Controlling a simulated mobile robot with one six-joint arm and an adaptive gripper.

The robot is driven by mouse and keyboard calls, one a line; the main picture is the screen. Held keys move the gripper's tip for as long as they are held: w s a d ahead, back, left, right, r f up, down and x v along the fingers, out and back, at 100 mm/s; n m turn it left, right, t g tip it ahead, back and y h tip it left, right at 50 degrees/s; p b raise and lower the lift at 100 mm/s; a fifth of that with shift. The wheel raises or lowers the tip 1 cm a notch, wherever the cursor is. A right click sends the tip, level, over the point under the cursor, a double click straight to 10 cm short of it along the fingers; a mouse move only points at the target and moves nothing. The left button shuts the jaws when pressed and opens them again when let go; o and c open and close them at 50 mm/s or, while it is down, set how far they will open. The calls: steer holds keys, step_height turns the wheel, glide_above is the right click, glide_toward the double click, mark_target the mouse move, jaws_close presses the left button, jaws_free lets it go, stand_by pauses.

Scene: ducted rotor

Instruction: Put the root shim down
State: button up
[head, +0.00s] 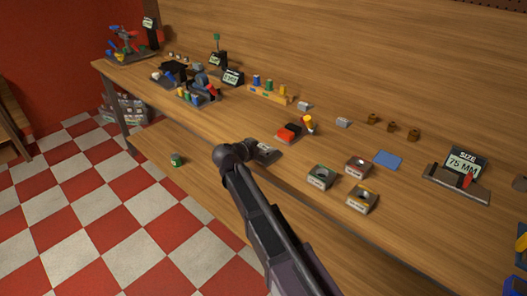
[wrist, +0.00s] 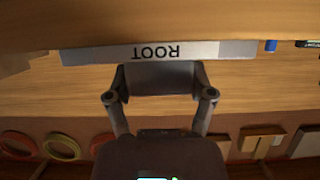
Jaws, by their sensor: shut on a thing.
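The root shim (wrist: 140,53) is a flat grey bar with the word ROOT, upside down in the wrist view. My gripper (wrist: 160,78) is shut on it, and the bar lies across the jaws. Wood surfaces show close above and below it; whether the shim touches one I cannot tell. In the head view my arm reaches over the bench front, with its end near the middle of the bench (head: 230,118).
A red block (head: 287,132) stands behind my arm's end. A 75 MM size display (head: 466,163) stands at the right. A green can (head: 176,160) is on the lower shelf.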

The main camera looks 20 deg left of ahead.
steer(key=shift+f, duration=0.2)
steer(key=o, duration=1.2)
steer(key=p+v, duration=0.4)
steer(key=v, duration=1)
steer(key=shift+w+a+p, duration=0.15)
steer(key=shift+a+p, duration=0.05)
steer(key=shift+p, duration=0.15)
